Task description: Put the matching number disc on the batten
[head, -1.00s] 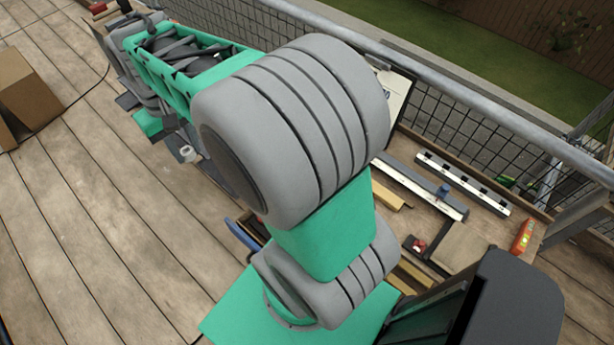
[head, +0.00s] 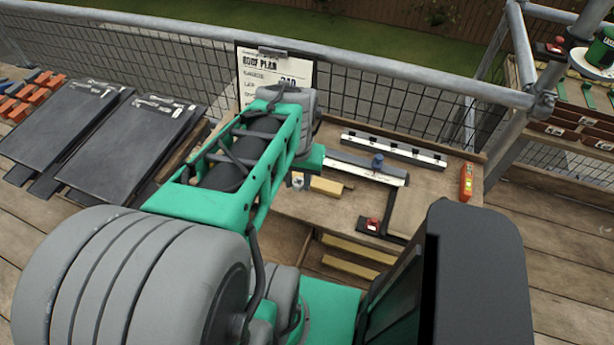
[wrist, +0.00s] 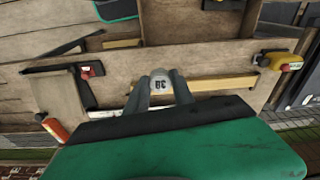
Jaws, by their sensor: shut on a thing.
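My gripper (wrist: 159,80) is shut on a pale round number disc (wrist: 158,87) in the wrist view. The disc carries dark figures that appear upside down and look like 38. A yellow wooden batten (wrist: 225,83) runs behind and to the right of the disc, over the bench boards. I cannot tell whether the disc touches it. My arm hides much of the gripper there.
A clipboard headed ROOF PLAN (head: 275,75) stands at the railing. The bench holds a long metal rule (head: 365,170), a slotted white strip (head: 393,150), a red-orange level (head: 466,182) and a small red-topped tool (head: 370,225). Dark tiles (head: 125,145) lie at left.

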